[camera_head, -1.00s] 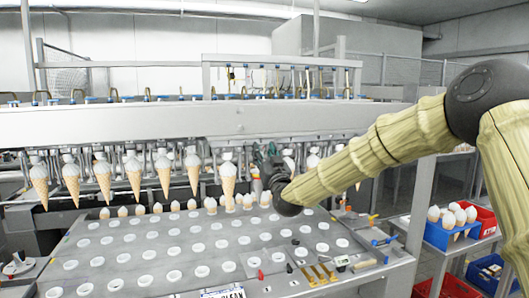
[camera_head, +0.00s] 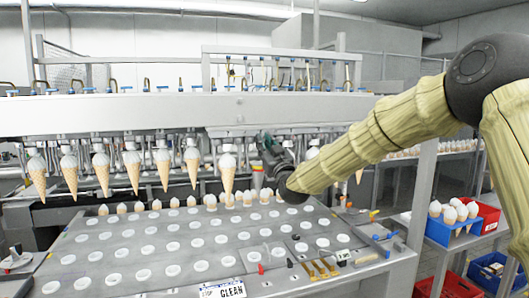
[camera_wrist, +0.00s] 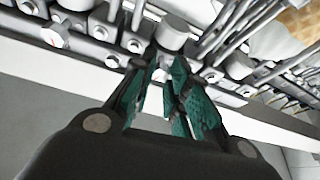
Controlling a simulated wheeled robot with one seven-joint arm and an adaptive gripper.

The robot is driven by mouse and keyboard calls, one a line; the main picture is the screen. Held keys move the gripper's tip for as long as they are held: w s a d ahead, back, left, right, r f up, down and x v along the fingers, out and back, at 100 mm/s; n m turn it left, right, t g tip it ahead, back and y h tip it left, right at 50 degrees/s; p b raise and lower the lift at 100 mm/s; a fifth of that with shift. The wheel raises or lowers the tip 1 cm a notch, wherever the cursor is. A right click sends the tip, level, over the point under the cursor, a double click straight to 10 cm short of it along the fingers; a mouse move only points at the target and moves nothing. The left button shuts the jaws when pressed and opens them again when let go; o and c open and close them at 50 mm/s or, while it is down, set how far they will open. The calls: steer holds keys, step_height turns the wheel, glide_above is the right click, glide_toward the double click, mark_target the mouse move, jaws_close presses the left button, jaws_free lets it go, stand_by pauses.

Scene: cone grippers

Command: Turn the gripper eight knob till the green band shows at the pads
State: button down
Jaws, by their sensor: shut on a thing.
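A grey round knob (camera_wrist: 172,32) stands at the tips of my gripper (camera_wrist: 167,66) in the wrist view. My green-padded fingers are closed in on it, and the pads hide part of the contact. In the head view my gripper (camera_head: 268,145) is at the machine's row of cone grippers, right of the hanging cones. A small coloured piece (camera_head: 258,179) hangs just below it, too small for me to read its bands. I cannot make out a green band at the pads.
Several cones (camera_head: 132,170) hang in a row to the left. A holed tray plate (camera_head: 140,245) lies below, with a CLEAN label (camera_head: 222,291). Blue (camera_head: 440,232) and red (camera_head: 487,222) bins stand at the right. Metal rods and fittings (camera_wrist: 105,35) crowd around the knob.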

steer(key=shift+d+n+g+y+b, duration=0.1)
steer(key=shift+n+g+y+b, duration=0.3)
steer(key=shift+n+b, duration=0.6)
steer(key=c, duration=1.3)
jaws_free()
steer(key=shift+c, duration=0.2)
steer(key=v, duration=1.2)
steer(key=shift+f, duration=0.1)
steer(key=shift+f, duration=0.1)
